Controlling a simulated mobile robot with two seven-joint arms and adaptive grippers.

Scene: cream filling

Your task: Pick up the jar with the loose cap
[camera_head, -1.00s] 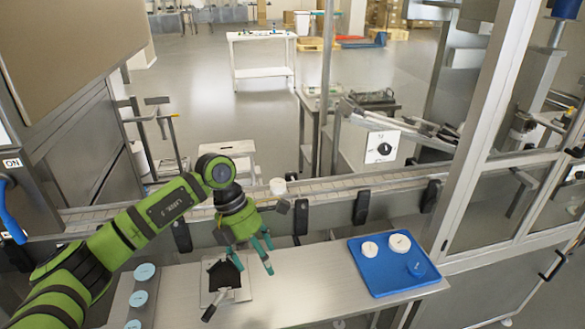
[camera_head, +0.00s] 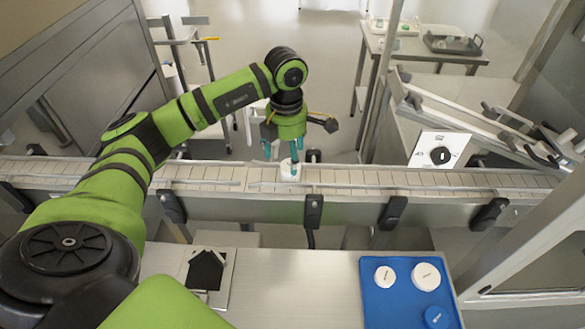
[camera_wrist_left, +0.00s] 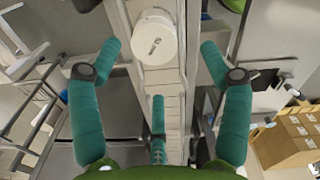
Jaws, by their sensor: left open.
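A white jar (camera_head: 289,171) stands on the conveyor (camera_head: 400,181). My left gripper (camera_head: 281,153) is open above it, with its teal fingertips close around the jar's upper part in the head view. In the left wrist view, the jar's round white top (camera_wrist_left: 155,40) with a dark mark lies beyond and between the spread fingers (camera_wrist_left: 158,50). I cannot tell whether the fingers touch it or how its cap sits. My right gripper is not in view.
A blue tray (camera_head: 375,308) with white round lids (camera_head: 426,276) and a blue one (camera_head: 436,317) lies on the near table (camera_head: 290,285). A dark item on a plate (camera_head: 207,270) lies at the table's left. The conveyor right of the jar is clear.

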